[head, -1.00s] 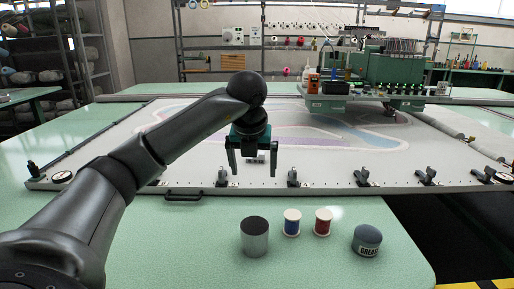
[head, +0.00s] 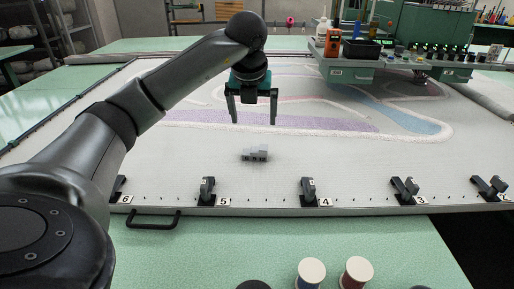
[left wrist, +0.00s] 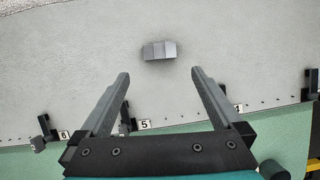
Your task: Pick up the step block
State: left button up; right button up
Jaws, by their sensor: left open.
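The step block (head: 255,154) is a small grey stepped piece lying on the pale cloth of the frame, behind the clamps marked 5 and 4. It also shows in the left wrist view (left wrist: 160,50), beyond the fingertips and between their lines. My left gripper (head: 253,122) is open and empty. It hangs above the cloth, with its fingers pointing down, and appears above the block in the head view. In the left wrist view its two fingers (left wrist: 159,74) are wide apart, and nothing is between them. My right gripper is not in view.
Black clamps, such as the one at 4 (head: 308,192), line the frame's near edge, with a black handle (head: 153,219) below. A green tufting machine (head: 425,45) stands at the back right.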

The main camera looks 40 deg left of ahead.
pick_arm(q)
jog(key=b, duration=0.2)
send_over(255, 149)
jog(key=s+d, duration=0.2)
notch_tip(255, 149, down, 8)
jog(key=shift+s+a+r, duration=0.1)
jog(key=shift+b+x, duration=0.8)
jog(key=shift+x, duration=0.75)
jog(key=shift+b+x, duration=0.5)
jog(key=shift+x, duration=1)
jog(key=shift+a, duration=0.15)
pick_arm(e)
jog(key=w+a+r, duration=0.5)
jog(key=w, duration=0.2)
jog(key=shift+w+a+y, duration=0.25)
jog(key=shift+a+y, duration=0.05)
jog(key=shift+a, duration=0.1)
pick_arm(q)
jog(key=shift+r, duration=0.1)
jog(key=c, duration=1.4)
jog(key=shift+r, duration=0.15)
jog(key=shift+c, duration=0.2)
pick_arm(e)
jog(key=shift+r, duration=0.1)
